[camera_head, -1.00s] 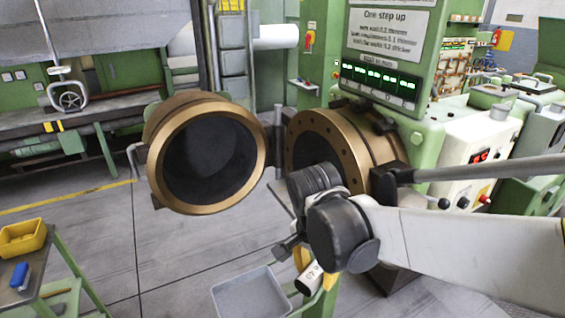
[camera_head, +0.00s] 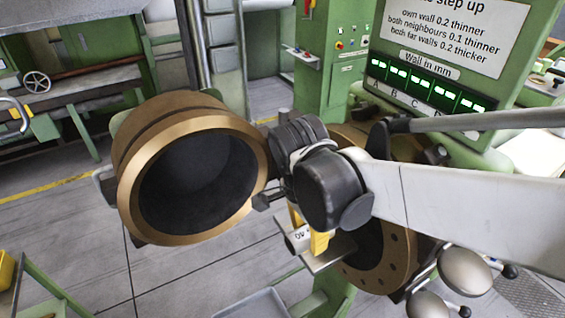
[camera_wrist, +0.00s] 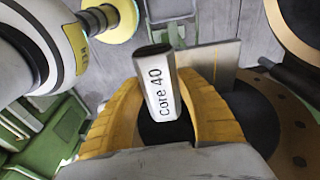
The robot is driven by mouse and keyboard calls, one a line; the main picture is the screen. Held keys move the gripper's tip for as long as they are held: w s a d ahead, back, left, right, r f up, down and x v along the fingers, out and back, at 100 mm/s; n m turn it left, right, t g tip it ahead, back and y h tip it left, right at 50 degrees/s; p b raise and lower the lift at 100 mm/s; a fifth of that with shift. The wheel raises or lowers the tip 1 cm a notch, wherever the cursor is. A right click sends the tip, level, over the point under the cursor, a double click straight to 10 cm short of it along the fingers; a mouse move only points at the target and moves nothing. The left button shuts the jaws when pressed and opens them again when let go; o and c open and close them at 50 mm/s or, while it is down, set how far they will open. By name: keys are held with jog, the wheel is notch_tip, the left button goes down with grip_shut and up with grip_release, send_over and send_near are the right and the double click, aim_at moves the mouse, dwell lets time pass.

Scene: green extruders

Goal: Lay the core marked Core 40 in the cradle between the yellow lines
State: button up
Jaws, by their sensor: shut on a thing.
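The core marked Core 40 (camera_wrist: 160,90) is a pale, many-sided bar with a dark end. My gripper (camera_wrist: 165,110) is shut on it with yellow fingers, and the core stands out beyond them in the wrist view. In the head view the core (camera_head: 298,239) shows small beside my gripper (camera_head: 318,243), in front of the bronze flange (camera_head: 398,262).
The open bronze ring (camera_head: 135,190) hangs left of my arm. A green panel with lit displays (camera_head: 425,85) stands above the flange. A grey tray (camera_head: 255,304) is low at the front, and a green stand (camera_head: 40,290) is at lower left.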

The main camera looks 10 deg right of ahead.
jog(key=w+d+f, duration=0.1)
jog(key=w+f, duration=0.1)
jog(key=w, duration=0.1)
jog(key=w+d+f+b, duration=0.1)
jog(key=w+d+f, duration=0.1)
jog(key=w, duration=0.1)
jog(key=w+d+f, duration=0.1)
jog(key=w+f, duration=0.1)
jog(key=w, duration=0.2)
jog(key=shift+d+f, duration=0.3)
jog(key=shift+d, duration=0.1)
jog(key=shift+w+f, duration=0.15)
jog(key=shift+f, duration=0.15)
jog(key=shift+f+b, duration=0.45)
jog(key=shift+f, duration=1.3)
jog(key=shift+f, duration=0.1)
jog(key=shift+f, duration=0.15)
jog(key=o, duration=1.3)
jog(key=shift+o, duration=0.4)
